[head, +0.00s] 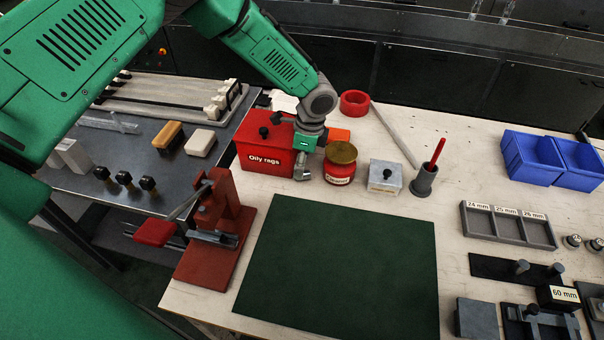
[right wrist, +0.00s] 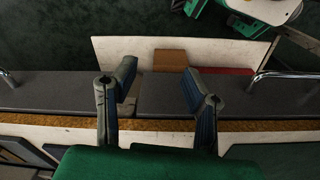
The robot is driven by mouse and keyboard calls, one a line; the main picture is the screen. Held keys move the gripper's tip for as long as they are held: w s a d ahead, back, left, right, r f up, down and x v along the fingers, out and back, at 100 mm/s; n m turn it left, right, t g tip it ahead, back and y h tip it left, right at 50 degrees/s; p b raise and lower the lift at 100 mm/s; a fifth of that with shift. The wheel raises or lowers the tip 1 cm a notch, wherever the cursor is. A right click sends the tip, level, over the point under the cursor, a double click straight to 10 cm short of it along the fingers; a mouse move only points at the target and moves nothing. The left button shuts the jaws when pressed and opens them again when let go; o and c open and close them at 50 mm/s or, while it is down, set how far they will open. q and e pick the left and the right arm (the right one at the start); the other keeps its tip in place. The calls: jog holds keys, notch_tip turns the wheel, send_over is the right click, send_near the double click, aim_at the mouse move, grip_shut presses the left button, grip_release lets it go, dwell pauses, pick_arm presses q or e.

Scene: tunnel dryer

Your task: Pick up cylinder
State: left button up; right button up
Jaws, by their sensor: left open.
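Two short metal cylinders, the left one (head: 572,240) and the right one (head: 596,244), stand at the right edge of the head view, beside the grey tray marked 24, 25 and 26 mm (head: 508,238). I cannot tell which piece is the task's cylinder. My left gripper (head: 301,174) points down between the red "Oily rags" box (head: 262,160) and the red jar with a brass lid (head: 340,164), far left of the cylinders. Its fingers are small and partly hidden. My right gripper (right wrist: 160,70) shows only in the right wrist view, with fingers apart and nothing between them.
A dark green mat (head: 340,265) lies clear on the bench. A red press (head: 215,228) stands left of it. A metal box (head: 385,177), a grey cup with a red stick (head: 424,180), and blue bins (head: 545,155) stand behind. Black fixtures (head: 515,270) lie front right.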

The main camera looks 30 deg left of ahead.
aim_at(306, 173)
pick_arm(q)
jog(key=f, duration=0.1)
jog(key=a+f, duration=0.1)
jog(key=shift+s+a+f, duration=0.15)
jog(key=shift+s+f, duration=0.1)
jog(key=shift+f, duration=0.15)
jog(key=shift+s+d+f, duration=0.15)
jog(key=shift+d+f, duration=0.05)
jog(key=shift+d, duration=0.25)
jog(key=shift+s+d+f, duration=0.1)
jog(key=shift+d+f, duration=0.05)
jog(key=shift+d, duration=0.3)
jog(key=shift+w+d+f, duration=0.25)
jog(key=shift+w+d, duration=0.25)
jog(key=shift+d, duration=0.15)
jog(key=shift+c, duration=1.3)
jog(key=shift+a+r, duration=0.1)
jog(key=shift+a, duration=0.2)
jog(key=c, duration=0.7)
jog(key=shift+a, duration=0.4)
grip_shut()
jog(key=shift+a, duration=0.45)
pick_arm(e)
jog(key=shift+r, duration=0.15)
